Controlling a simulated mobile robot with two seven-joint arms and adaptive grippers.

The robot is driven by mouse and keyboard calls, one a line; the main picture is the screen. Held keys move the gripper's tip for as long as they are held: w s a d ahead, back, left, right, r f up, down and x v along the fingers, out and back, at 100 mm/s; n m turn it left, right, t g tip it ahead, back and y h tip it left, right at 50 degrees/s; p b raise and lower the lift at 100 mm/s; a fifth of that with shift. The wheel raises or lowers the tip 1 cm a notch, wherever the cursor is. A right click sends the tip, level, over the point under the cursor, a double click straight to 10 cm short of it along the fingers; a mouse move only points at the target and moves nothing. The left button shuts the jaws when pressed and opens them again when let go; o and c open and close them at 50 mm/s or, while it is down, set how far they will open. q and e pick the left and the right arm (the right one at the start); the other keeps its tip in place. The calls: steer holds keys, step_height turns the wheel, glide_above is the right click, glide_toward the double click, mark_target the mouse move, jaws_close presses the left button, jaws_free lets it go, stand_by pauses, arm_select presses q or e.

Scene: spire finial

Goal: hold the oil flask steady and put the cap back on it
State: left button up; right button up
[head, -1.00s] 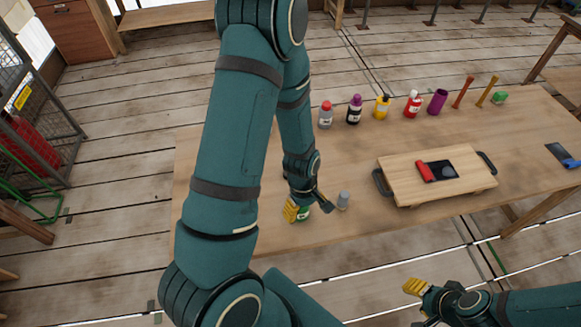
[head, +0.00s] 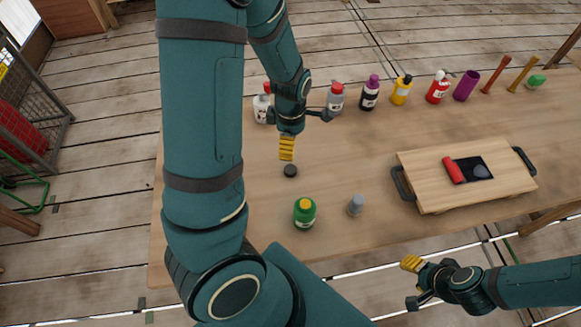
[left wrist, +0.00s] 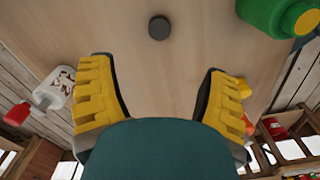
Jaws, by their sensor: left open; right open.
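The oil flask appears to be the green bottle (head: 304,214), upright near the front edge of the table. The disc shows top centre in the left wrist view (left wrist: 159,27). My left gripper (head: 304,131) is open and empty, beyond the disc. My right gripper (head: 412,283) is open and empty, off the front edge.
A grey cylinder (head: 355,205) stands right of the flask. A wooden tray (head: 420,172) with dark handles holds a red item (head: 453,170). Several bottles line the back, including a white one (head: 261,107) and a grey one (head: 335,98) near my left gripper. Bare table surrounds the disc.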

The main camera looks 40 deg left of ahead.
arm_select(q)
steer(key=shift+f, duration=0.1)
stand_by(0.3)
steer(key=b, duration=0.2)
glide_above(290, 169)
step_height(290, 169, down, 8)
steer(key=shift+r, duration=0.1)
steer(key=shift+w+f, duration=0.1)
steer(key=shift+f, duration=0.3)
steer(key=shift+f+b, duration=0.7)
steer(key=shift+f, duration=1.9)
steer(key=c, duration=0.9)
